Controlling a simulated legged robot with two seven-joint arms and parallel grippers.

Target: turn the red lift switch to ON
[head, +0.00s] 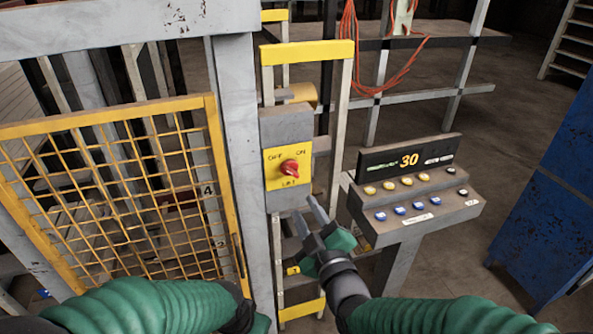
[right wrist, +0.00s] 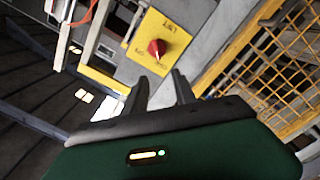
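The red lift switch (head: 289,168) is a knob on a yellow plate (head: 272,181) marked OFF at left, ON at right and LIFT below. The plate is on a grey box on a post. Which mark the knob points to is not clear. My right gripper (head: 306,206) is below and slightly right of the knob, apart from it, with its fingers spread and empty. In the right wrist view the knob (right wrist: 157,48) appears beyond the gap between the two fingertips (right wrist: 158,80). My left arm's green sleeve shows at lower left; its gripper is out of view.
A console (head: 413,188) with several buttons and a display reading 30 stands to the right of my right gripper. A yellow mesh gate (head: 125,190) is at left. A blue cabinet (head: 550,210) is at far right. Orange cable (head: 350,50) hangs behind.

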